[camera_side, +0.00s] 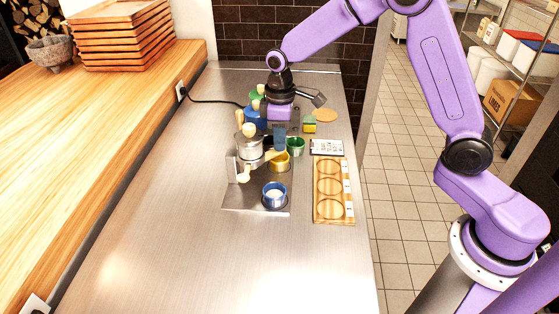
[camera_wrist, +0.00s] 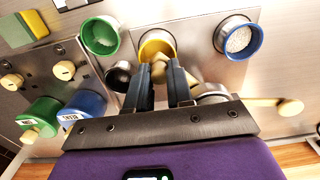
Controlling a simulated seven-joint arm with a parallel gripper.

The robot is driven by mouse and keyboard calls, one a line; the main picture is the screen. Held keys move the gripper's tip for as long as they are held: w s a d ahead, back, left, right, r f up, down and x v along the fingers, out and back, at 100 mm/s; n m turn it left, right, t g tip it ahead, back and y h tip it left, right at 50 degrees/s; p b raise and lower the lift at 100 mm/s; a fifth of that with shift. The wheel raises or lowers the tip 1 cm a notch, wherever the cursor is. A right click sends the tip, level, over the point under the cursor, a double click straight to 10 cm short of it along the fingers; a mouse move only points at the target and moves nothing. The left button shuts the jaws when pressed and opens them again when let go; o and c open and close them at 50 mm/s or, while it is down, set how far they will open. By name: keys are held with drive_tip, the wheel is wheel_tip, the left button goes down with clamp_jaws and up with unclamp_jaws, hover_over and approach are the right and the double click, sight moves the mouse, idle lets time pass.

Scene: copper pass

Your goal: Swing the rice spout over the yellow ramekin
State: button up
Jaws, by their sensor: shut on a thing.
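The yellow ramekin (camera_side: 281,166) stands on the metal base plate, between the blue and green ramekins. It also shows in the wrist view (camera_wrist: 147,39), just beyond my fingertips. My gripper (camera_side: 279,143) points down beside the metal dispenser (camera_side: 247,148). In the wrist view my dark fingers (camera_wrist: 162,78) are shut on a cream piece, which appears to be the rice spout (camera_wrist: 158,68). The spout (camera_side: 273,154) reaches from the dispenser towards the yellow ramekin, its tip at or over the near rim. My fingers partly hide it. The inside of the yellow ramekin is partly covered.
The blue ramekin (camera_side: 275,203) holds white grains. The green ramekin (camera_side: 296,150) stands behind the yellow one. A cream knob (camera_wrist: 290,107) sticks out from the dispenser. Blue (camera_wrist: 88,105) and green (camera_wrist: 42,112) canisters stand nearby. A wooden tray (camera_side: 333,218) lies right; the front counter is clear.

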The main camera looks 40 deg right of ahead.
drive_tip(key=o, duration=0.6)
drive_tip(key=shift+w, duration=0.1)
drive_tip(key=shift+r, duration=3)
drive_tip(key=s+d+n, duration=0.1)
drive_tip(key=s, duration=1)
drive_tip(key=s+d+n, duration=0.1)
drive_tip(key=s+d, duration=0.1)
drive_tip(key=s, duration=0.9)
drive_tip(key=s+d+n, duration=0.1)
drive_tip(key=s+d, duration=0.1)
drive_tip(key=s, duration=0.8)
drive_tip(key=shift+s+d+r+n, duration=0.2)
drive_tip(key=shift+s+n, duration=0.1)
drive_tip(key=shift+s, duration=0.1)
